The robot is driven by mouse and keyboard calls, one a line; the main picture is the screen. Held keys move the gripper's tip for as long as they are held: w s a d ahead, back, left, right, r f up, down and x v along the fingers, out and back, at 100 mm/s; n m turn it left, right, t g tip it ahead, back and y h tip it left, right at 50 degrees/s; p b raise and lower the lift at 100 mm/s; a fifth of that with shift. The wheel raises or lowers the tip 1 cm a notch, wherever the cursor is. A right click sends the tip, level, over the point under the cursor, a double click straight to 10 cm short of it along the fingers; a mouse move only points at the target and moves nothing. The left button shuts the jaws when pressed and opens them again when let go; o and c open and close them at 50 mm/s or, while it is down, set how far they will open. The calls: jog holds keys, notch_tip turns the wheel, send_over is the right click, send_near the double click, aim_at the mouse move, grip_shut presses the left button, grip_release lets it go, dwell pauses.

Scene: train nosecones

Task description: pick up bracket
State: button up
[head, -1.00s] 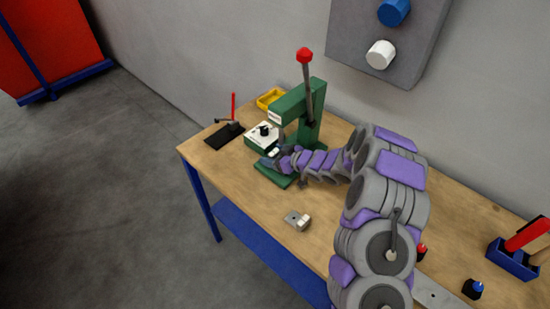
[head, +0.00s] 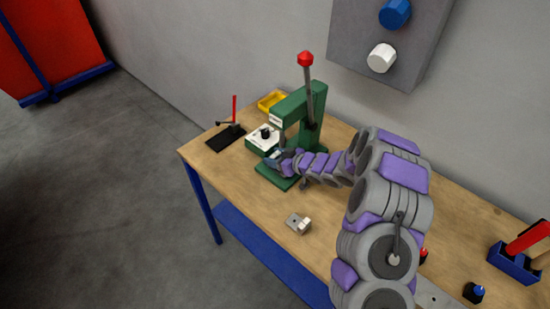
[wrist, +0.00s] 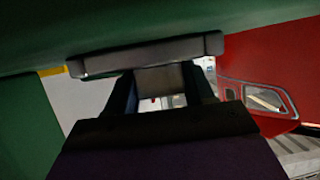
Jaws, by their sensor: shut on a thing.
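My gripper (head: 272,157) is at the green press, just above its base, with my arm reaching in from the right. In the wrist view the two dark fingers (wrist: 160,88) are shut on a grey piece that looks like the bracket (wrist: 145,56). It has a long bar across the top and a paler block between the fingers. In the head view the held piece is small and mostly hidden by the gripper.
The green press (head: 314,105) stands on the wooden table (head: 240,200). A white box (head: 263,138) with a black knob, a black stand (head: 226,137) and a yellow tray (head: 271,101) are near it. A small metal fixture (head: 299,223) lies near the front edge. A red vehicle-like shape (wrist: 258,98) shows in the wrist view.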

jog(key=shift+s+d+r, duration=0.1)
jog(key=shift+d+r, duration=0.15)
jog(key=shift+r, duration=0.15)
jog(key=a+r+p+v, duration=0.1)
jog(key=p+v, duration=0.2)
jog(key=v, duration=1.2)
jog(key=w+d+r+m+t+h, duration=0.4)
jog(key=d+r+m+t+h, duration=0.2)
jog(key=m+h, duration=0.5)
jog(key=shift+w+d+r, duration=0.3)
jog(key=shift+d+r, duration=0.95)
jog(key=shift+d, duration=0.15)
jog(key=w+a+f+n+g+y, duration=0.1)
jog(key=a+f+n+g+y, duration=0.1)
jog(key=a+f+n+y, duration=0.3)
jog(key=s+a+f+n+g+y, duration=0.3)
jog(key=s+n+y, duration=0.2)
jog(key=n+y, duration=0.1)
jog(key=shift+s+a+f+g, duration=0.2)
jog(key=shift+s+g, duration=0.1)
jog(key=shift+g, duration=0.1)
